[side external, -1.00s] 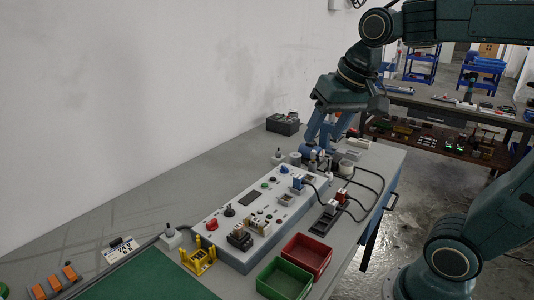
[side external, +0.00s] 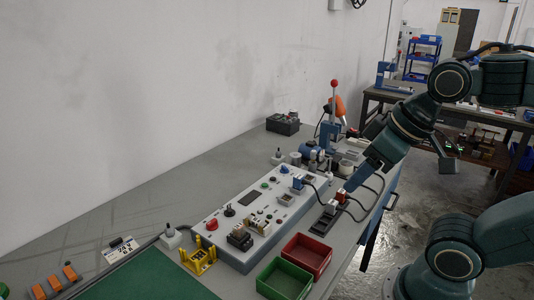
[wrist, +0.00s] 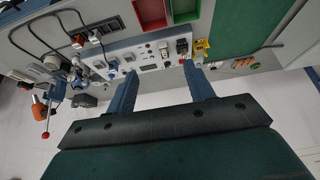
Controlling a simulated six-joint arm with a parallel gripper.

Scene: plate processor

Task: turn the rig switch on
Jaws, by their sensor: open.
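A grey-white control panel (side external: 262,215) lies on the bench with several knobs, sockets and buttons; it also shows in the wrist view (wrist: 147,56). It carries a red button (side external: 212,224) and a black knob (side external: 229,212). A black power strip (side external: 325,221) with a red-and-white plug (side external: 343,197) lies to its right. I cannot tell which of these controls is the rig switch, or its state. My gripper (side external: 356,184) is above the bench's right side, near the plug in the side view. In the wrist view its fingers (wrist: 158,72) are apart with nothing held between them.
A blue lever press with a red ball (side external: 334,83) and an orange part (side external: 336,106) stand beyond the panel. A red tray (side external: 306,256) and a green tray (side external: 284,281) sit in front. Black cables (side external: 367,190) loop at right. A yellow stand (side external: 199,262) is near the panel's left end.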

